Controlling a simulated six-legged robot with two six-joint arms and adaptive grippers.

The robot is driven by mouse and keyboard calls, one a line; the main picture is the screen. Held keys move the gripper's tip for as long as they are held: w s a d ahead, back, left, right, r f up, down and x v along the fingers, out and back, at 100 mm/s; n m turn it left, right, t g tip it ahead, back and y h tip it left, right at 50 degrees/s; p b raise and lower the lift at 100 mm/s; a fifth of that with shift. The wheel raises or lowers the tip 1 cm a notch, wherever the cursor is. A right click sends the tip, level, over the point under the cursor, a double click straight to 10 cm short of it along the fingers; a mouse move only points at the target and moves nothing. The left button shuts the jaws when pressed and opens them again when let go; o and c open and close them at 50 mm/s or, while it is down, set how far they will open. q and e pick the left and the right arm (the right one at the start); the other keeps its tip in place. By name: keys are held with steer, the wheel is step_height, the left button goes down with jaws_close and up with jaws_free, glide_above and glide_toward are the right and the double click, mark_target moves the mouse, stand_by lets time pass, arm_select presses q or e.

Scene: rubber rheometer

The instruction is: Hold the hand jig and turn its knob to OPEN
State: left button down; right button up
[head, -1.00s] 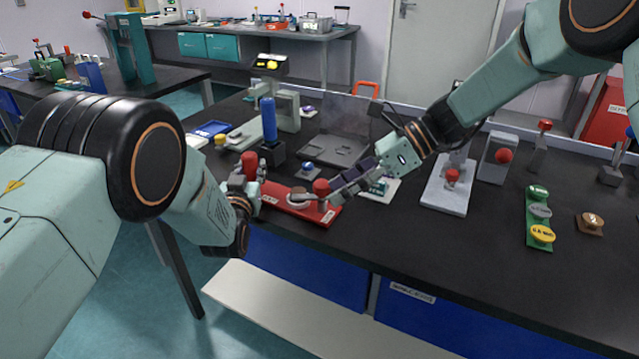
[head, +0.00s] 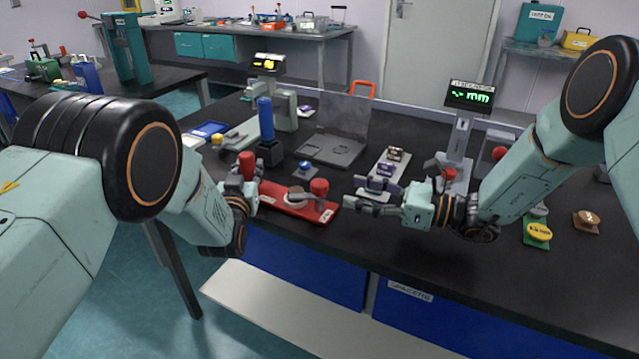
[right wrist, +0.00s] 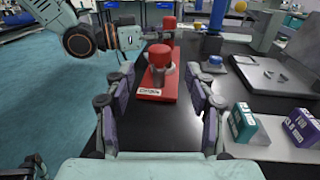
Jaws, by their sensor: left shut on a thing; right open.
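The hand jig is a red plate (head: 310,208) on the bench's front edge, with a round pale part and a grey bar in its middle. A red knob (head: 319,187) stands at its right end, and another red-topped post (head: 247,160) stands at its left end. In the right wrist view the plate (right wrist: 171,80) has a white label, too small to read. My left gripper (head: 244,190) is shut on the jig's left end; its fingers partly hide the grip. My right gripper (head: 352,192) is open and empty, right of the jig; the near knob (right wrist: 160,56) shows between its fingers (right wrist: 160,72).
Behind my right gripper stands a grey plate with small boxes (head: 392,165). A blue-handled post (head: 266,125) and a flat grey tray (head: 335,150) lie behind the jig. A display stand (head: 468,97) is at the right. Open floor lies in front.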

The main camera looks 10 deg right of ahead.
mark_target(320, 182)
steer(key=x, duration=0.8)
steer(key=shift+w+a, duration=0.2)
steer(key=shift+a, duration=0.15)
jaws_close()
steer(key=shift+n+g+y, duration=0.4)
steer(key=shift+n+g, duration=0.3)
steer(key=shift+g, duration=0.3)
steer(key=shift+n+g+y, duration=0.5)
steer(key=shift+n+g, duration=0.7)
steer(key=shift+g, duration=0.5)
steer(key=shift+n+g, duration=0.7)
steer(key=shift+g, duration=0.5)
steer(key=shift+n+g, duration=0.4)
steer(key=shift+g, duration=0.3)
